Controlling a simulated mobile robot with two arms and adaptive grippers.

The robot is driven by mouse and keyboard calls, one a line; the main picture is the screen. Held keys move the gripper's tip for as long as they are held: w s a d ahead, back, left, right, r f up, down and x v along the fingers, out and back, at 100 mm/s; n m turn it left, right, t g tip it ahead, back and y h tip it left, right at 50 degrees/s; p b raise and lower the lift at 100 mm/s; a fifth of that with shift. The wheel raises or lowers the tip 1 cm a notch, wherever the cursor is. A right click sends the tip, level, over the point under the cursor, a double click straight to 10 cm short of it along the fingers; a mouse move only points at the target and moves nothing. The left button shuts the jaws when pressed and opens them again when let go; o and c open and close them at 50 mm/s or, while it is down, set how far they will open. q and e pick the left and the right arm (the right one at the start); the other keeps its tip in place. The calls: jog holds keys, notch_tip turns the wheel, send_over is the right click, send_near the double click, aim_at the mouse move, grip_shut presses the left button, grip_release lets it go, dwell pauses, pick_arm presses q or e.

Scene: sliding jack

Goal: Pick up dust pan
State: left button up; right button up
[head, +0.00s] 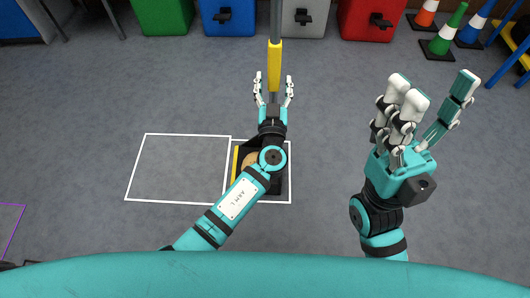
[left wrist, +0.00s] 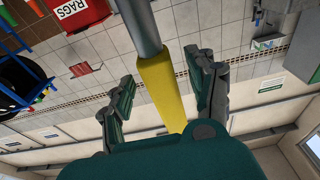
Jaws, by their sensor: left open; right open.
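The dust pan (head: 280,183) is a black tray with a yellow edge, standing in the right-hand white floor square, partly hidden under my left arm. A tan round thing shows inside it. Its upright grey pole has a yellow grip (head: 274,65). My left gripper (head: 273,88) is open, with its fingers on either side of the handle line. In the left wrist view the yellow grip (left wrist: 163,92) passes between the spread fingers, with no clear contact. My right gripper (head: 432,92) is open and empty, at the right above bare floor.
Green, blue, grey and red bins (head: 230,15) line the back. Traffic cones (head: 444,35) and a blue frame stand at the back right. A larger white floor outline (head: 180,168) lies empty left of the dust pan. The grey floor around is clear.

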pick_arm(q)
jog(key=shift+w+r, duration=0.1)
jog(key=shift+w, duration=0.6)
grip_shut()
jog(key=shift+r, duration=0.1)
